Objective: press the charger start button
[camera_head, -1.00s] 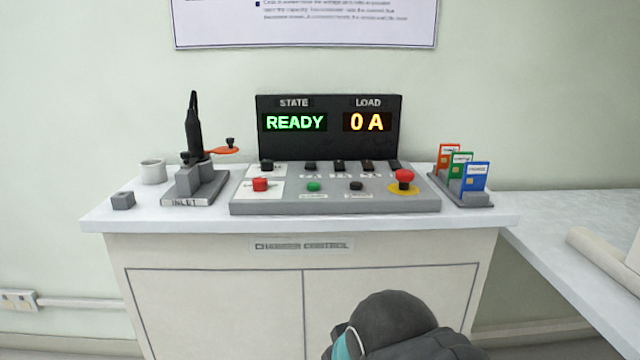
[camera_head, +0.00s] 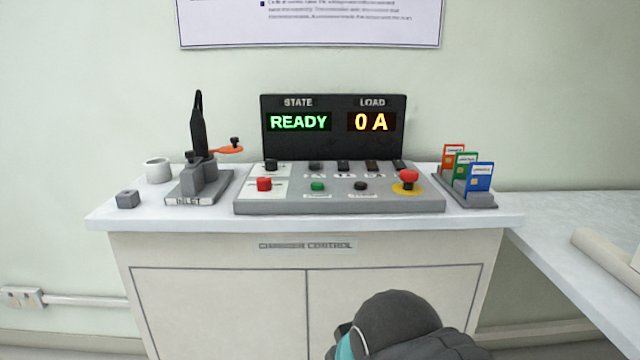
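The control panel (camera_head: 340,207) is a grey sloped box on the white cabinet top. A red mushroom button on a yellow base (camera_head: 408,180) sits at the right end. The button labels are too small to read. The display (camera_head: 333,128) behind shows STATE READY in green and LOAD 0 A in orange. A dark part of my arm shows at the bottom, below the panel; my gripper is not in view.
The inlet block with a black plug (camera_head: 198,165) and an orange lever stands left of the panel. A white cup (camera_head: 157,170) and a small grey block (camera_head: 128,199) are further left. A card rack (camera_head: 470,200) holds coloured cards at right. A side table (camera_head: 590,235) adjoins.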

